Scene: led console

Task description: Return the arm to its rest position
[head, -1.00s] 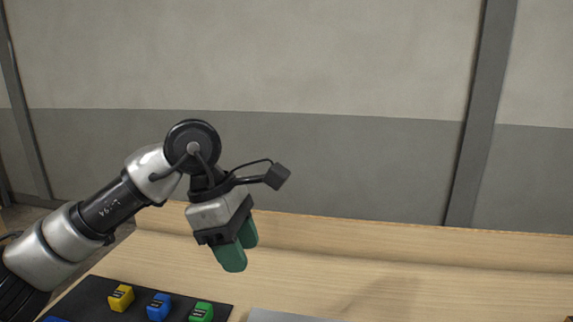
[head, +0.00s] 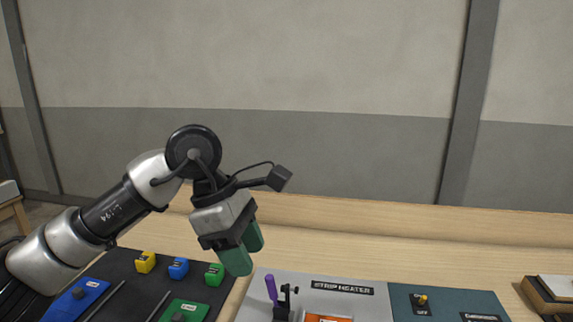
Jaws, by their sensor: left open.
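My left arm comes in from the left, and my left gripper (head: 245,256) hangs at its end with green fingertips pointing down. The two fingertips are apart and nothing shows between them. The gripper is above the bench, in front of the gap between the dark panel (head: 122,283) and the strip heater panel (head: 357,304). My right gripper does not show.
The dark panel carries a yellow block (head: 145,262), a blue block (head: 179,268) and a green block (head: 214,274). The strip heater panel has a purple-handled lever (head: 271,289). A teal panel (head: 455,303) with a yellow-tipped switch lies right of it. The bench's back strip (head: 400,246) is clear.

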